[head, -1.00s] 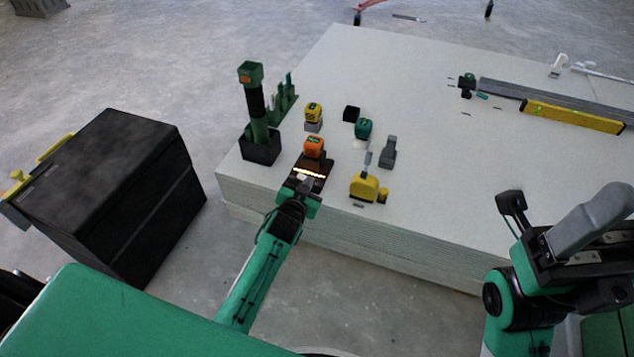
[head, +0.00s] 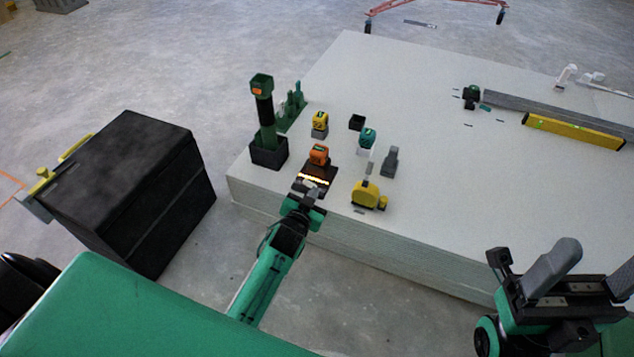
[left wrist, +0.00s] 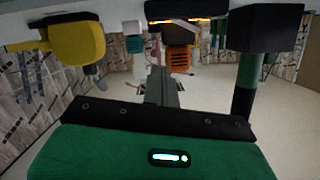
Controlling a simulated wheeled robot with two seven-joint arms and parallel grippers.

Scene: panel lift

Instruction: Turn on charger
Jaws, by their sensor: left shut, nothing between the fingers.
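The charger (head: 317,176) is a dark, flat unit near the front left edge of the stacked panels, with a bright, lit strip across it. An orange block (head: 319,154) sits right behind it. My left gripper (head: 306,190) is shut and empty at the charger's near edge; I cannot tell whether it touches. In the left wrist view the charger (left wrist: 187,10) shows upside down at the top, its strip glowing orange-white, and my left fingers (left wrist: 160,85) are together below it. My right gripper (head: 560,275) is at the lower right, away from the charger; its jaws are unclear.
A green-and-black tool in a dark holder (head: 268,152) stands left of the charger. A yellow tape measure (head: 366,194) lies to its right. Small yellow, teal and grey items stand behind. A black box (head: 125,185) is on the floor at left. The panel top's middle is clear.

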